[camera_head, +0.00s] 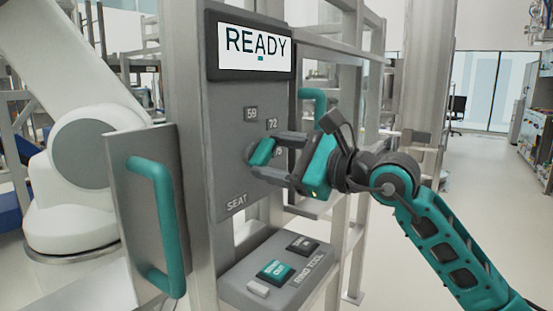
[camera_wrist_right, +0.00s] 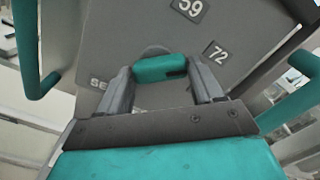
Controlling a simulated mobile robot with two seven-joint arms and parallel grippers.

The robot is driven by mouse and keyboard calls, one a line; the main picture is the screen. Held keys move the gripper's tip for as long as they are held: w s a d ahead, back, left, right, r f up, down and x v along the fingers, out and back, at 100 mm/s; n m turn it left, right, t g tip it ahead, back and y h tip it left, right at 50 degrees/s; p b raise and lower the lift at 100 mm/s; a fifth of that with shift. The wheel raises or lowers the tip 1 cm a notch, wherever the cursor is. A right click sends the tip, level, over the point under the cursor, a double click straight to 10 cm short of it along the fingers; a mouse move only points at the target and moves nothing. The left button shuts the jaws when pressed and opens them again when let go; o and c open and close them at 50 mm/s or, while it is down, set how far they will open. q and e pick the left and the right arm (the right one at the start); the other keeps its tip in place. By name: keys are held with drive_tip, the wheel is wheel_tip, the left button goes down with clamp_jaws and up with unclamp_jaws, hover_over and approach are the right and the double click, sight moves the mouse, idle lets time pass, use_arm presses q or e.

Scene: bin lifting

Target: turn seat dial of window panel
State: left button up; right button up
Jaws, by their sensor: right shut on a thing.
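The window panel (camera_head: 226,140) is a grey upright board with a "READY" screen (camera_head: 254,47) at its top and "SEAT" printed low down. Its seat dial (camera_head: 263,151) has a teal grip bar, with the labels 59 and 72 above it and to its right. My right gripper (camera_head: 262,155) reaches in from the right and is shut on the dial's bar. In the right wrist view the teal bar of the dial (camera_wrist_right: 160,68) sits between the two grey fingers (camera_wrist_right: 160,88). The fingers hide part of the dial and nearby labels. My left gripper is not in view.
A grey door with a teal handle (camera_head: 160,225) stands left of the panel. A lower console (camera_head: 276,268) with a teal button juts out below it. A metal frame and another teal handle are behind my right gripper. The floor at right is open.

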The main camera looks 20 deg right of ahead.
drive_tip(key=o, duration=0.9)
drive_tip(key=shift+o, duration=0.8)
use_arm(q)
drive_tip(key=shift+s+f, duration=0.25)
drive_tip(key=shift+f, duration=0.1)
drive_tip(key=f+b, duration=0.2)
drive_tip(key=b, duration=0.1)
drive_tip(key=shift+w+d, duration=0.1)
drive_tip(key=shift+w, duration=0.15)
use_arm(e)
drive_tip(key=v, duration=1.3)
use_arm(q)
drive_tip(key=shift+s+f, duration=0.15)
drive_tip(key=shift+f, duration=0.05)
use_arm(e)
drive_tip(key=shift+w, duration=0.1)
